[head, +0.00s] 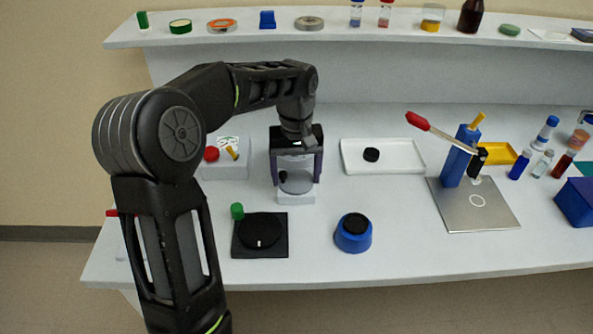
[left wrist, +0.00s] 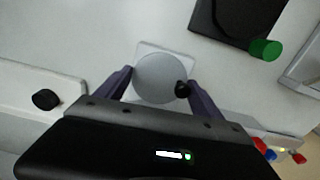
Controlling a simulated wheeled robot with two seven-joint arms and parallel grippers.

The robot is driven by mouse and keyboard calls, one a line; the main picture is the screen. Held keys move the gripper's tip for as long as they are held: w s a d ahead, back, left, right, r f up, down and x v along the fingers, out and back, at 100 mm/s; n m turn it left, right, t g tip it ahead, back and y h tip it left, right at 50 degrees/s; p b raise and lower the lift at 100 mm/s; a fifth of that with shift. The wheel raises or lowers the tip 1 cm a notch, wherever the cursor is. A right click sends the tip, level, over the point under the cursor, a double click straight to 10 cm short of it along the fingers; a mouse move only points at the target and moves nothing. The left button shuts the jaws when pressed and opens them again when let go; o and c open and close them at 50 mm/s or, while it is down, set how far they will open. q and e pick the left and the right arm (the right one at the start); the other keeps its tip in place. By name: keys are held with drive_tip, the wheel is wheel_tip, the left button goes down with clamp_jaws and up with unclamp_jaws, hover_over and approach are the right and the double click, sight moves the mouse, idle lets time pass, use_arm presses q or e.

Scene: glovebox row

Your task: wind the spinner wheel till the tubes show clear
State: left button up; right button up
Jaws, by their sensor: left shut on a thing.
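A grey wheel (head: 298,185) with a small black knob near its rim sits on a white base (head: 297,199). It also shows in the left wrist view (left wrist: 158,78), the black knob (left wrist: 182,89) at its right edge. My left gripper (head: 297,178) reaches down over this wheel. Its two fingers stand on either side of the wheel, the right one by the knob, and it is shut on the wheel. A second, black wheel (head: 262,229) with a green knob (head: 237,211) lies on a black square plate. My right gripper is out of view.
A white tray (head: 360,168) with a black cap is to the right. A blue round pot (head: 353,236) stands in front. A blue block (head: 459,160) with a red-handled lever stands on a metal plate (head: 484,217). Several tubes (head: 542,163) are at far right. A shelf (head: 350,35) runs behind.

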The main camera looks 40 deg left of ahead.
sight(295, 180)
use_arm(q)
drive_tip(key=m+p, duration=0.1)
drive_tip(key=m, duration=0.3)
drive_tip(key=shift+a+r+m, duration=0.1)
drive_tip(key=shift+m, duration=0.2)
drive_tip(key=m+p, duration=0.1)
drive_tip(key=m, duration=0.3)
drive_tip(key=shift+m, duration=0.4)
drive_tip(key=o, duration=1.4)
drive_tip(key=shift+c, duration=0.2)
wheel_tip(295, 180, up, 8)
drive_tip(key=shift+f, duration=0.25)
